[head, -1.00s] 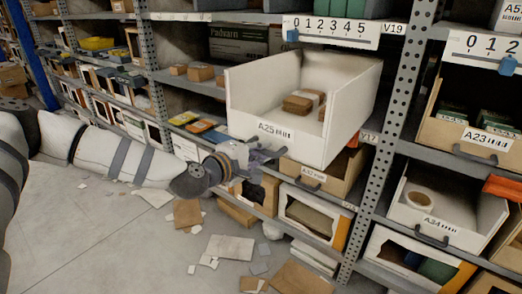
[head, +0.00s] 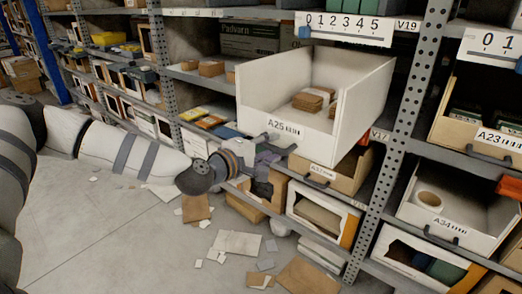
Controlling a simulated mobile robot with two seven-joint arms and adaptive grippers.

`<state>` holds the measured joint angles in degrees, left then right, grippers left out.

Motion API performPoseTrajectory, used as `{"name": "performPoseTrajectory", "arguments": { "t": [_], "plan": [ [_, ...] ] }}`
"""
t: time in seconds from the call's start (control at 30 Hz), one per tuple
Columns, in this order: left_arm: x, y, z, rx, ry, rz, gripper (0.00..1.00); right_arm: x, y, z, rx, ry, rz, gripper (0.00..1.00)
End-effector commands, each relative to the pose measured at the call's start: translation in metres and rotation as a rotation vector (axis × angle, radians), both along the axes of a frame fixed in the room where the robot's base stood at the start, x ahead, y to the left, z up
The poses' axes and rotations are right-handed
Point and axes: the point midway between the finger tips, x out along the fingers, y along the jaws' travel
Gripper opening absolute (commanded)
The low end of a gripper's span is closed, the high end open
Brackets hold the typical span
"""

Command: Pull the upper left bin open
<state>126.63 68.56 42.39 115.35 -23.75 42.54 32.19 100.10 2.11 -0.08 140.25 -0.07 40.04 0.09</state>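The upper left bin (head: 315,140), a white open-topped bin labelled A25, juts well out of its shelf into the aisle. Small brown packets (head: 308,102) lie inside it. A dark handle shows low on its front face. My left gripper (head: 262,160) is at the lower left of that front, right by the handle. Its fingers are small and blend with the handle and the clutter behind, so I cannot tell whether they are closed on it. My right gripper is not in view.
Below sits a cardboard bin (head: 335,170). At right are the white bin A34 (head: 440,232) with a tape roll and the bin A23 (head: 480,131). A perforated rack post (head: 400,145) stands right of A25. Flat cardboard scraps (head: 237,243) litter the floor.

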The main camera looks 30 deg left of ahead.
Motion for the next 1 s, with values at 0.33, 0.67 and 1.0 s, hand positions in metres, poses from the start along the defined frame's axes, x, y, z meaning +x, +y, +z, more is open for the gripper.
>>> {"name": "performPoseTrajectory", "arguments": {
  "t": [0.33,0.67,1.0],
  "plan": [
    [-0.086,0.008,0.019,-0.009,-0.002,0.006,0.33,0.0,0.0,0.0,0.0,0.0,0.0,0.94],
    [-0.107,0.008,0.024,-0.001,-0.002,-0.001,0.33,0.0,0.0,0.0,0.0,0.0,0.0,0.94],
    [-0.107,0.006,0.022,0.0,0.002,-0.004,0.33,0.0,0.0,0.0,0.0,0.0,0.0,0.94]
  ]
}}
